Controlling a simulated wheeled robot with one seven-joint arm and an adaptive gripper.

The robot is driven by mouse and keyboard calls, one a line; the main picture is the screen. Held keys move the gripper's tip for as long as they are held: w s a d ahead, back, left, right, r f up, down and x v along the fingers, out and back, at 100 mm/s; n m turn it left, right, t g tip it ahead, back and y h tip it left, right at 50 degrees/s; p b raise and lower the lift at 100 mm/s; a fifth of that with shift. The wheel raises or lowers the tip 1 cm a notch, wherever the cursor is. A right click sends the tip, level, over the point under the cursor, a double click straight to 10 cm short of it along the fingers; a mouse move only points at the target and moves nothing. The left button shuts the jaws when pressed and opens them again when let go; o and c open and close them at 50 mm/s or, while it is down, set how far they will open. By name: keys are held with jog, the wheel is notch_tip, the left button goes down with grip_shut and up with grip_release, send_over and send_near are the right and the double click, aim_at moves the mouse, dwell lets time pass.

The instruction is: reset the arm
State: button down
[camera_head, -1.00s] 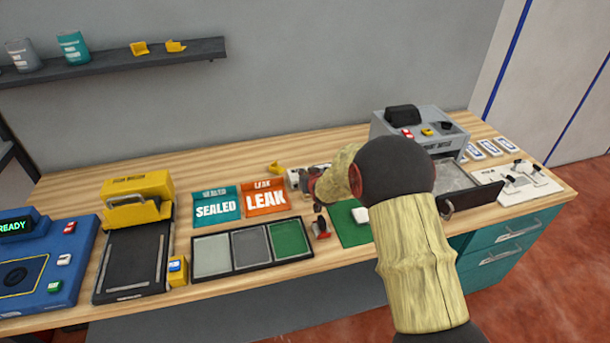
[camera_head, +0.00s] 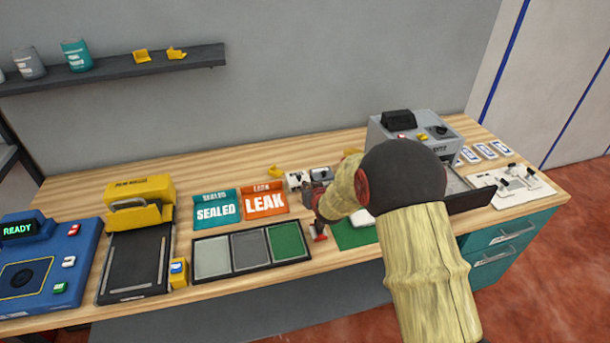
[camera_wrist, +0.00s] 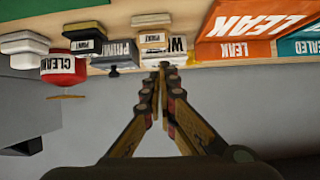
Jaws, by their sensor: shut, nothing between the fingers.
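My gripper (camera_wrist: 161,78) is shut and empty in the wrist view, its fingertips together near the bench edge. In the head view my gripper (camera_head: 317,212) is small and partly hidden by my own arm. It hangs over the bench between the orange LEAK tray (camera_head: 264,201) and the green mat (camera_head: 350,236). The wrist view shows a red CLEAN piece (camera_wrist: 64,68) and several other labelled pieces along the bench.
The teal SEALED tray (camera_head: 216,209) stands left of LEAK. A three-pad tray (camera_head: 204,278) lies in front. A yellow-and-black machine (camera_head: 138,262) and a blue READY unit (camera_head: 50,262) are at left.

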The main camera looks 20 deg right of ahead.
jog(key=shift+s+f, duration=0.35)
jog(key=shift+s, duration=0.45)
jog(key=shift+s+f, duration=0.3)
jog(key=shift+s, duration=0.45)
jog(key=shift+r, duration=0.4)
jog(key=s+a+r+g, duration=0.1)
jog(key=s+r+g, duration=0.2)
jog(key=s+r, duration=1.3)
jog(key=s+a+r+g, duration=0.1)
jog(key=s+r, duration=0.2)
jog(key=s, duration=1.1)
jog(key=s+a+r+g, duration=0.1)
jog(key=s+r+g, duration=0.1)
jog(key=s, duration=1.2)
jog(key=shift+a+r, duration=0.3)
jog(key=shift+r, duration=0.55)
